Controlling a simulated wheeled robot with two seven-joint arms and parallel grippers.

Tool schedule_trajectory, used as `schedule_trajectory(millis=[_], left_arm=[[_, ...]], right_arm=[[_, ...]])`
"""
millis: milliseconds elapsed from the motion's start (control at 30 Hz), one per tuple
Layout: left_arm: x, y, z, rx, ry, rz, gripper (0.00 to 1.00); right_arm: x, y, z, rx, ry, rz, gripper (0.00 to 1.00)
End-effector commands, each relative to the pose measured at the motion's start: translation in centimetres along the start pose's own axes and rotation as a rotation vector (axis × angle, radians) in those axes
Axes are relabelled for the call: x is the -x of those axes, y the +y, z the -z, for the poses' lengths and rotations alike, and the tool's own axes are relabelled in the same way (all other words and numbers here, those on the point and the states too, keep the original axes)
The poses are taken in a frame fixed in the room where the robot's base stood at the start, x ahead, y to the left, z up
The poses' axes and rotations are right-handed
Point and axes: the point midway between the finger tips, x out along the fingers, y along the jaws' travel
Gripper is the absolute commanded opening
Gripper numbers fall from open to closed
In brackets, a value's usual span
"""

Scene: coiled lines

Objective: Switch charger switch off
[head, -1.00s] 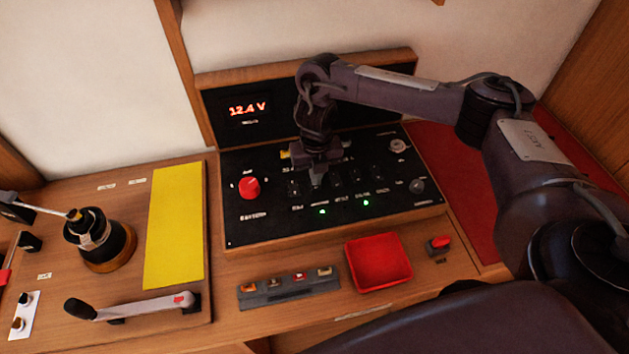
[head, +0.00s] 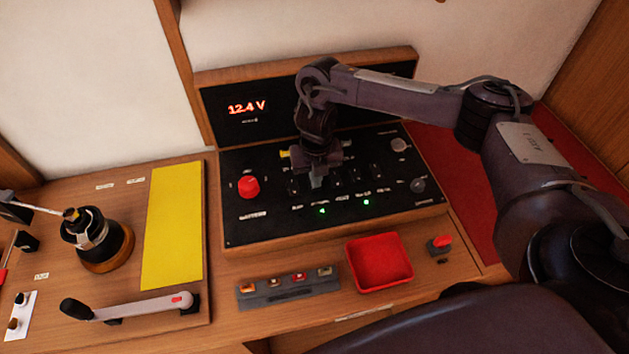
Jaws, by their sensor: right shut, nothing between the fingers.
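The black switch panel (head: 270,222) lies on the wooden bench, with a row of small dark rocker switches across its middle. My right gripper (head: 316,182) points down at this row, shut and empty, with its tips at or just above a switch; I cannot tell if they touch. It hides part of the row. One switch (head: 293,187) shows left of it and another (head: 377,172) to its right. Two green lights (head: 322,210) glow below the row. The labels are too blurred to tell which switch is the charger's. My left gripper is not in view.
A red rotary knob (head: 249,187) is on the panel's left, and a display (head: 247,107) reading 12.4 V stands behind. A red tray (head: 379,262) and a grey fuse strip (head: 288,288) lie in front. A winch (head: 97,240) and yellow mat (head: 174,225) are left.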

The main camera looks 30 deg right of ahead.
Motion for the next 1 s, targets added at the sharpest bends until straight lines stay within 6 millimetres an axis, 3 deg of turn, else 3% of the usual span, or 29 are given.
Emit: schedule_trajectory(millis=[433, 1000], left_arm=[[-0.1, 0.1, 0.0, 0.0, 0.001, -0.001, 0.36], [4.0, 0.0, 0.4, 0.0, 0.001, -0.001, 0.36]], right_arm=[[-0.1, 0.0, 0.0, 0.0, 0.0, 0.0, 0.0], [4.4, 0.0, 0.0, -0.001, -0.001, 0.0, 0.0]])
